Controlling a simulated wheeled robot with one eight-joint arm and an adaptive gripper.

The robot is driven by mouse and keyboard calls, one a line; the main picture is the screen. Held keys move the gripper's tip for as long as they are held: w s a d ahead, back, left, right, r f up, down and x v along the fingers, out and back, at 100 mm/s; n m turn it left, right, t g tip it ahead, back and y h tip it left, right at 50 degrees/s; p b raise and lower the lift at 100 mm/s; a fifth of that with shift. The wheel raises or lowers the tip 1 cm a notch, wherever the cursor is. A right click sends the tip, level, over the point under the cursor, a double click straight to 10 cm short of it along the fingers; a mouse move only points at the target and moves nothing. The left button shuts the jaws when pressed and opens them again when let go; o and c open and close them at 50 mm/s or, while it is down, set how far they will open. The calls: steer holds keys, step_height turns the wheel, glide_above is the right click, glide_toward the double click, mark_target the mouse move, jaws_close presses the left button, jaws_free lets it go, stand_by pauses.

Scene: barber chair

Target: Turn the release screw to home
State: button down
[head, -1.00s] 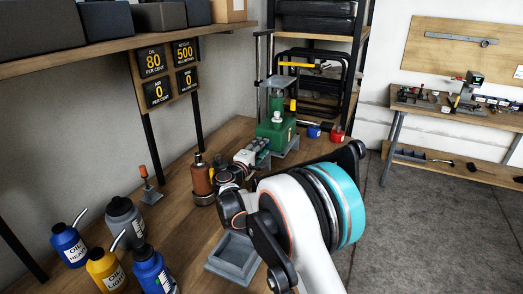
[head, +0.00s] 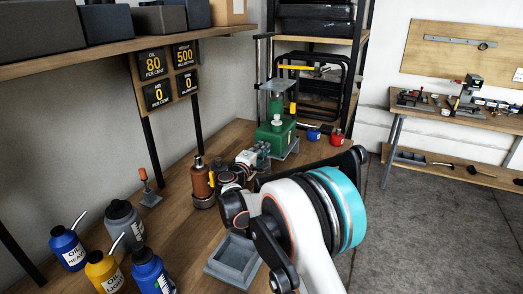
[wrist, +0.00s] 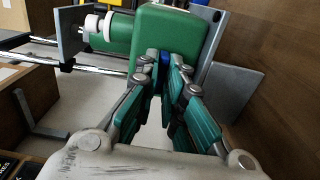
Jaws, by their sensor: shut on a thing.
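The green jack (head: 268,138) stands on a grey base at the far end of the wooden bench. A grey plate (head: 276,88) is on its top. In the wrist view its green body (wrist: 150,32) fills the upper middle. A small blue part, apparently the release screw (wrist: 166,57), shows at the body's end between my fingertips. My gripper (wrist: 164,70) is shut on it, with the fingers a small gap apart. In the head view my gripper (head: 262,150) reaches the jack's near side, and the screw is hidden there. The screw's turn angle cannot be read.
Oil bottles (head: 102,270) stand at the near left, and a brown bottle (head: 200,178) is beside my arm. A grey tray (head: 232,258) lies below my arm. Blue and red cans (head: 337,135) stand right of the jack. A panel (head: 168,75) shows oil 80 and height 500.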

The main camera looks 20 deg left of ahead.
steer(key=shift+f+m, duration=0.1)
steer(key=shift+m, duration=8.7)
steer(key=c, duration=1.7)
jaws_free()
steer(key=shift+s, duration=0.1)
